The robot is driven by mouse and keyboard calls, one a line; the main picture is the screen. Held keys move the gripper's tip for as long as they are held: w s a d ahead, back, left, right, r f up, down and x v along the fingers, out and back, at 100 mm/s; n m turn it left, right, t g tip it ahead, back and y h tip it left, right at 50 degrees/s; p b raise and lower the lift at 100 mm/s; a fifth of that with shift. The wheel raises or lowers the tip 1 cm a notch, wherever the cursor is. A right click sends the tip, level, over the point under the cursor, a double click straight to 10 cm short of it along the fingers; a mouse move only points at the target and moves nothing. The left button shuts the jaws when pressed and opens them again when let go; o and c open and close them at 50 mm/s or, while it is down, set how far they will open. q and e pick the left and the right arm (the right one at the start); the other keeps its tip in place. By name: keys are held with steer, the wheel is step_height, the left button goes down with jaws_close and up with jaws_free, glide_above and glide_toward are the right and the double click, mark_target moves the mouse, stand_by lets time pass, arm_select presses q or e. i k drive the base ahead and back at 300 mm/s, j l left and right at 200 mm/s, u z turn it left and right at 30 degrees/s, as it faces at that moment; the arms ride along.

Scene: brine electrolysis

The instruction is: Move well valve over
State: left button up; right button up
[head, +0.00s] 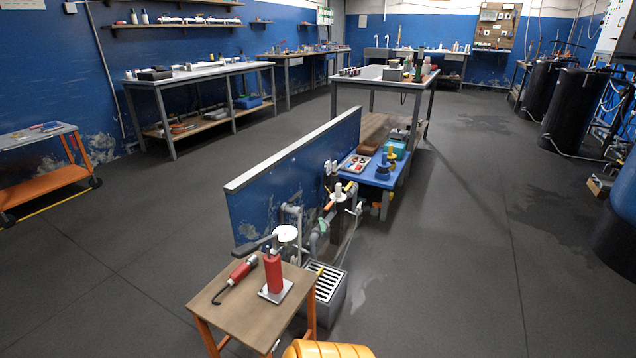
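Grey pipework (292,212) with fittings stands against the right side of the low blue partition (290,165). A black lever (254,244) beside a white round disc (287,234) sits lower, at the near end of the partition. I cannot tell for sure which of these is the well valve. Neither of my grippers shows in the head view.
A wooden-topped stand (222,298) with a red cylinder (273,272) and a red-handled tool (237,274) is in front. A slatted grey drain box (327,287) is beside it. A blue cart (385,181) stands behind the pipework.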

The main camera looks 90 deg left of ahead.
mark_target(320, 220)
steer(key=i+j+u, duration=0.25)
steer(key=u, duration=0.15)
steer(key=i+j+u, duration=0.15)
steer(key=u, duration=0.3)
steer(key=i+u, duration=0.8)
steer(key=i+l+u, duration=0.15)
steer(key=u, duration=0.3)
